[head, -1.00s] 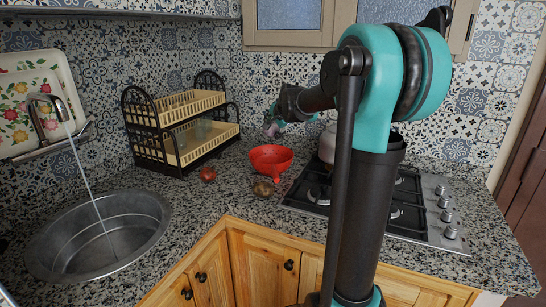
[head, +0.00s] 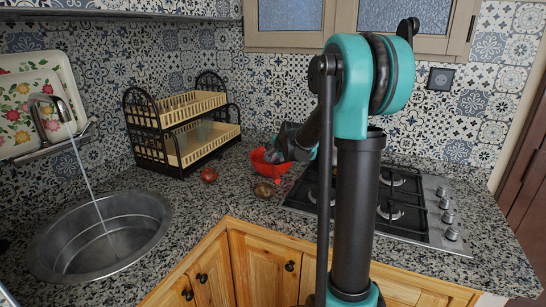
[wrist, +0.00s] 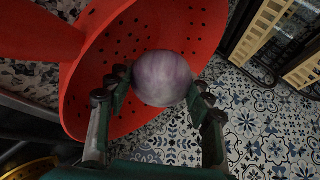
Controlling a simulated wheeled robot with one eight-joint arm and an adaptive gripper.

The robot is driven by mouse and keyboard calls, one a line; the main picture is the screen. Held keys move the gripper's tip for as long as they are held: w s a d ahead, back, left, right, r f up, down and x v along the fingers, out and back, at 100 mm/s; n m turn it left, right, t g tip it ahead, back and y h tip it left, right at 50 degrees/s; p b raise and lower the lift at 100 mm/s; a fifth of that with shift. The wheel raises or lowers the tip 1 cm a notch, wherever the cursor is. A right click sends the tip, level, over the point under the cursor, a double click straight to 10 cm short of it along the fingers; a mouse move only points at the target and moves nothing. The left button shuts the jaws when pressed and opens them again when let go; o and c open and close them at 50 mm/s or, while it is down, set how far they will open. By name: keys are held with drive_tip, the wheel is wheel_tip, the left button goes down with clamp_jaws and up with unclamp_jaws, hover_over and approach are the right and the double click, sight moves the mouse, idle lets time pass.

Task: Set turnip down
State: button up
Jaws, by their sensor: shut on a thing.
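The turnip (wrist: 163,78), round and pale purple-white, sits between the fingers of my gripper (wrist: 160,90) in the wrist view. My gripper is shut on it. The red colander (wrist: 88,88) with dark holes lies right behind the turnip there. I cannot tell whether the turnip touches it. In the head view my gripper (head: 275,153) is at the red colander (head: 258,162) on the counter and covers part of it. The turnip is hidden in the head view.
A red round fruit or vegetable (head: 209,175) and a brown one (head: 264,189) lie near the colander. A two-tier dish rack (head: 178,130) stands behind left. The sink (head: 95,235) with running tap is left, the gas stove (head: 410,205) right. Front counter is partly clear.

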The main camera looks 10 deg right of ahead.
drive_tip(key=shift+f, duration=0.55)
drive_tip(key=o, duration=1)
drive_tip(key=shift+r, duration=0.35)
drive_tip(key=v, duration=1.2)
drive_tip(key=shift+s+r, duration=0.1)
drive_tip(key=shift+r, duration=0.1)
